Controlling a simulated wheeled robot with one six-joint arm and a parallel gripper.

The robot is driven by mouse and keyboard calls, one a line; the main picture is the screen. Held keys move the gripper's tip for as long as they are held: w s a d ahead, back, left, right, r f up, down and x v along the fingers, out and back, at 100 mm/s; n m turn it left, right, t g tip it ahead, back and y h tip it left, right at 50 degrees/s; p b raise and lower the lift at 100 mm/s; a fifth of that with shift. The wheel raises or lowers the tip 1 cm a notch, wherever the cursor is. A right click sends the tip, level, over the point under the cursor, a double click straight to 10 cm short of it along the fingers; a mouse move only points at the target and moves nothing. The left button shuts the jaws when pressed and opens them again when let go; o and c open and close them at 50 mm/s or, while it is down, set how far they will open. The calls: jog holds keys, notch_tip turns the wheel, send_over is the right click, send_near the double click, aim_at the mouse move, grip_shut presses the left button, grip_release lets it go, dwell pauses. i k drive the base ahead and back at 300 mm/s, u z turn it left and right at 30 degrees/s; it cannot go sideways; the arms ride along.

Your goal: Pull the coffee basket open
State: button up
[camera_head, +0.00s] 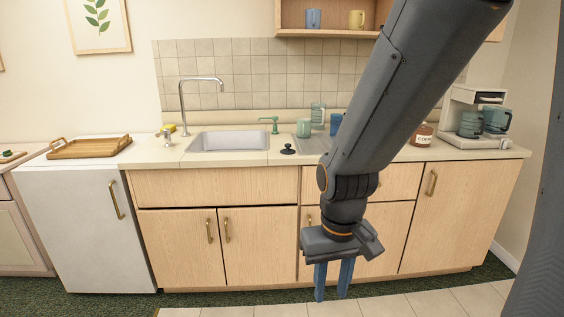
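A pale coffee maker (458,108) stands at the right end of the counter. A dark part shows under its top, around the place of a coffee basket (490,98); it is too small to tell how far it is open. A teal carafe or mug (496,121) shows at its right front. My gripper (333,285) hangs in front of the lower cabinets, pointing down, left of the coffee maker and well below it. Its two blue fingers are apart with nothing between them. My arm hides part of the counter and tiles.
The counter (350,155) holds a sink (230,141), teal cups (304,128) and a brown coffee jar (422,135) left of the coffee maker. An open shelf (335,33) hangs above. The floor in front of the cabinets looks clear.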

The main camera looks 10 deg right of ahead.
aim_at(481, 98)
jog(key=z, duration=0.45)
jog(key=i, duration=1.6)
jog(key=z, duration=1.6)
jog(key=i, duration=0.9)
jog(key=z, duration=0.5)
